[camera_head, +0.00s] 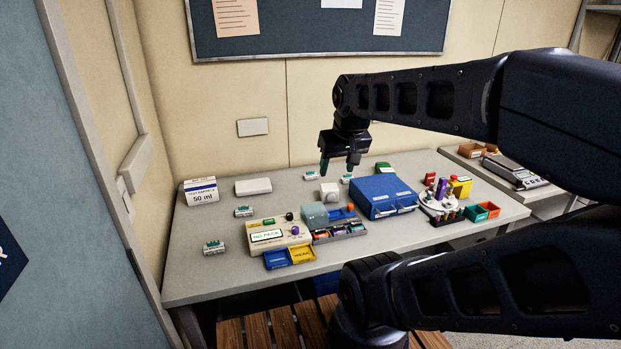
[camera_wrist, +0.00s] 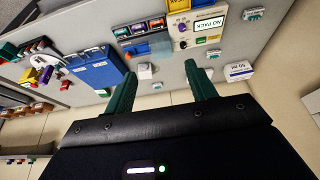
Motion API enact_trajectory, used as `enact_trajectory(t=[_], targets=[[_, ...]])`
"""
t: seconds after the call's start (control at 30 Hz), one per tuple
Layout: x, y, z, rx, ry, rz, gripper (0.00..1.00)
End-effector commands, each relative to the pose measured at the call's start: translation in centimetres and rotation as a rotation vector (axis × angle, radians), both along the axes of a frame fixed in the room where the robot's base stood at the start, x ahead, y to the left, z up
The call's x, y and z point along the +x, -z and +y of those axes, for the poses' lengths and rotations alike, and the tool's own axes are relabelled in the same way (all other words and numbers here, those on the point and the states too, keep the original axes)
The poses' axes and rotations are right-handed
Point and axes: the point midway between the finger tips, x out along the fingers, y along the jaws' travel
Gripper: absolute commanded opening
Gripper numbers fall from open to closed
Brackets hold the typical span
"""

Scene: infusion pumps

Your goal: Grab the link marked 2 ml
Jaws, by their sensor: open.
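Several small white links with green tops lie on the table. Two more, a link (camera_head: 243,211) and a link (camera_head: 213,248), are at the left. Their markings are too small to read, so I cannot tell which is 2 ml. My gripper (camera_head: 339,169) is open and empty above the back of the table, pointing down.
A pump reading NO PACK (camera_head: 270,236) stands at the front. A white cube (camera_head: 329,193), blue case (camera_head: 384,194), white block (camera_head: 253,186) and 50 ml box (camera_head: 200,191) stand around it. A round rack (camera_head: 440,202) is at the right. The left tabletop has free room.

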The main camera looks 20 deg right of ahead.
Motion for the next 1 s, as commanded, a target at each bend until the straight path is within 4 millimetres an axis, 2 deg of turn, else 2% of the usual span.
enact_trajectory(t=[0.23, 0.37, 0.47, 0.73, 1.0], targets=[[0.1, 0.0, 0.0, -0.001, -0.002, 0.001, 0.56], [1.0, -0.3, -0.2, -0.012, -0.02, 0.015, 0.56], [2.6, -0.6, -0.7, -0.033, -0.051, 0.042, 0.56], [8.5, -1.0, -2.3, -0.114, -0.166, 0.133, 0.56], [14.9, -0.2, -3.8, -0.207, -0.279, 0.229, 0.56]])
